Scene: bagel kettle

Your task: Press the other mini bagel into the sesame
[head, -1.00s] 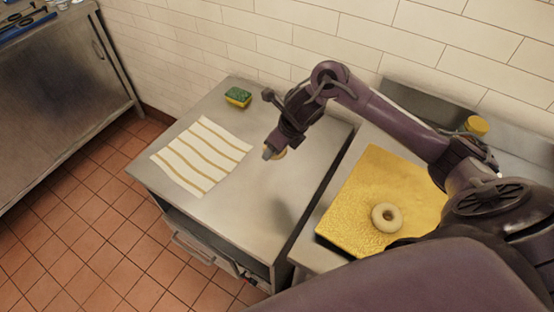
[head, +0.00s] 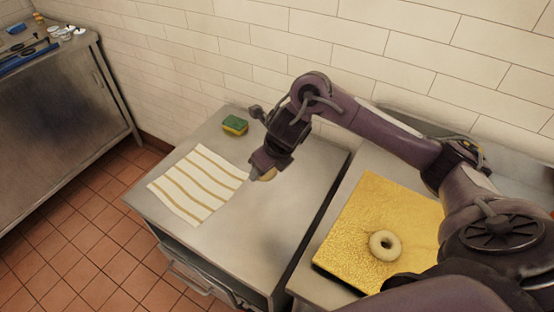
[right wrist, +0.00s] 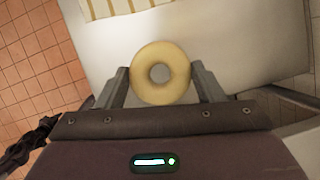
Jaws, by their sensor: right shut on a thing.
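My right gripper (head: 264,172) is shut on a pale mini bagel (head: 268,175) above the steel counter, right of the striped towel. In the right wrist view the bagel (right wrist: 160,96) is a smooth plain ring between the two fingers (right wrist: 160,75), its hole facing the camera. A second pale mini bagel (head: 375,246) lies flat on a golden, grainy-looking board (head: 390,200) at the right. I cannot make out any sesame for certain. My left gripper is not in view.
A white towel with tan stripes (head: 198,185) and a green-yellow sponge (head: 235,125) lie on the steel counter (head: 225,235). Its middle is clear. A gap separates it from the right counter. A tiled wall (head: 230,60) stands behind. Another steel counter (head: 60,90) holds small items at far left.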

